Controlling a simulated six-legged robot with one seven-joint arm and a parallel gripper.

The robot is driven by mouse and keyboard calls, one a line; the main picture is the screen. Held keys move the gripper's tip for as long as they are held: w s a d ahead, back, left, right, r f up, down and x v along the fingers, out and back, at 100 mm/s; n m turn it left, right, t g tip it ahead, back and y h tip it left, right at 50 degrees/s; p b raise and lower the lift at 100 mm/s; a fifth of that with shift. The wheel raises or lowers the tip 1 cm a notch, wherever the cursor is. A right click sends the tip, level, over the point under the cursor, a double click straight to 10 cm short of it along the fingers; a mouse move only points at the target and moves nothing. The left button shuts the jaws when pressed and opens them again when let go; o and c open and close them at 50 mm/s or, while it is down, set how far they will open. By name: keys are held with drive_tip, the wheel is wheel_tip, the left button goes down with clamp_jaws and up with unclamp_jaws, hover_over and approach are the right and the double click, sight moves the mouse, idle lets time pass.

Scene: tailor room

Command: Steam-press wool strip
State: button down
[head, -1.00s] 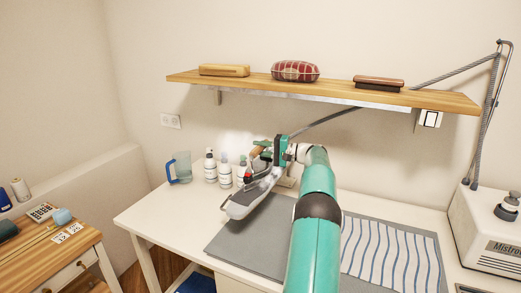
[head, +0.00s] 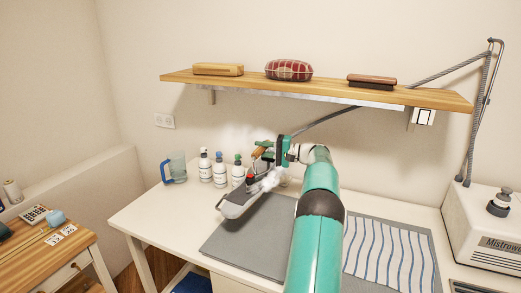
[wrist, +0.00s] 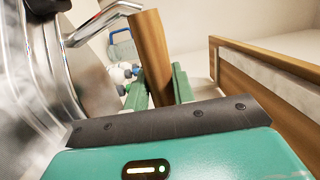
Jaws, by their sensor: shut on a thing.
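A silver steam iron (head: 240,207) is at the left end of the grey pressing mat (head: 270,240), its front toward the lower left. I cannot tell whether its sole touches the mat. My gripper (head: 270,151) is shut on the iron's wooden handle (head: 258,153). In the wrist view the handle (wrist: 149,55) stands between my green fingers. White steam (head: 268,181) puffs beside the iron. A blue-striped cloth (head: 390,255) lies to the right. I cannot make out a separate wool strip; the iron and my arm hide part of the mat.
Several white bottles (head: 220,170) and a blue-handled jug (head: 177,167) stand behind the iron. A wooden shelf (head: 320,88) hangs above. The steam station (head: 490,235) is at the right, its hose running up to a stand. The table's left front is bare.

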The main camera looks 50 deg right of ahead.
drive_tip(key=shift+r, duration=0.3)
drive_tip(key=shift+r, duration=3.5)
drive_tip(key=shift+s, duration=0.1)
